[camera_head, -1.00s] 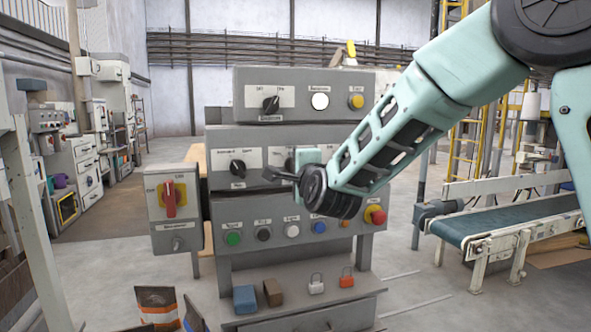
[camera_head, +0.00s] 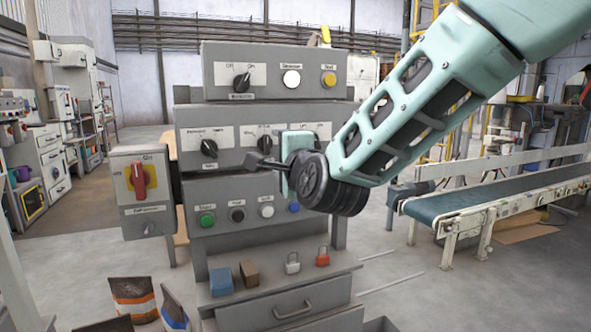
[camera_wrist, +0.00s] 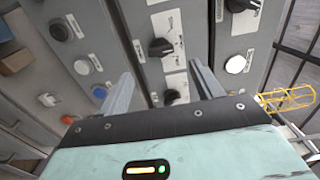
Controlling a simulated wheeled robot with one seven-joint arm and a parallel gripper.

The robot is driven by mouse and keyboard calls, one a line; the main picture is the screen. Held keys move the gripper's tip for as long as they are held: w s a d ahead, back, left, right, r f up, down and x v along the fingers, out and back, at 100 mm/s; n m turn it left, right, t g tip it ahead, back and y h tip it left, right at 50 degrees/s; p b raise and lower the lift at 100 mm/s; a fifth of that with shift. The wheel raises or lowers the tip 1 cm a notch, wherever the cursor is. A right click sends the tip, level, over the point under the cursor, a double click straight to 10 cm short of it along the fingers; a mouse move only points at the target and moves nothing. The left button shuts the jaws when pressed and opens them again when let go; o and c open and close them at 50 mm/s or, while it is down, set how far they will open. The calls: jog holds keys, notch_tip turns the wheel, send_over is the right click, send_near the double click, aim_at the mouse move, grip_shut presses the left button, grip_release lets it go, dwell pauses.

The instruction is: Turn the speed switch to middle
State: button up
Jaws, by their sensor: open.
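The grey control console carries three black rotary knobs in its middle row; their labels are too blurred to tell which is the speed switch. The left knob (camera_head: 209,148) and centre knob (camera_head: 265,144) show in the head view; the right one is hidden behind my gripper (camera_head: 256,160). In the wrist view my gripper (camera_wrist: 160,72) is open and empty, with its fingers spread towards the panel. The centre knob (camera_wrist: 160,47) lies beyond the gap, near the upper finger ends. The right knob (camera_wrist: 172,97) shows lower, between the fingers. Contact is not visible.
The top box has another black knob (camera_head: 242,80), a white button (camera_head: 291,79) and a yellow button (camera_head: 328,79). A red-handled switch box (camera_head: 140,185) juts out left.

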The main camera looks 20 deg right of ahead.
jog(key=s, duration=0.8)
jog(key=shift+s+b, duration=0.3)
jog(key=shift+b, duration=0.05)
jog(key=s+a+f+n+g+y+p, duration=0.5)
jog(key=s+a+f+n+g, duration=0.5)
jog(key=n, duration=0.4)
jog(key=s+d+f+n+g+h+p, duration=0.1)
jog(key=s+d+f+n+g+h, duration=0.1)
jog(key=s+n+g, duration=0.2)
jog(key=s+d+f+n+g+h+p, duration=0.1)
jog(key=s+d+n+g+h+p, duration=0.1)
jog(key=s+n+g, duration=0.2)
jog(key=s+n, duration=0.3)
jog(key=s, duration=0.3)
jog(key=shift+s+f+n, duration=0.3)
jog(key=shift+s+f, duration=0.1)
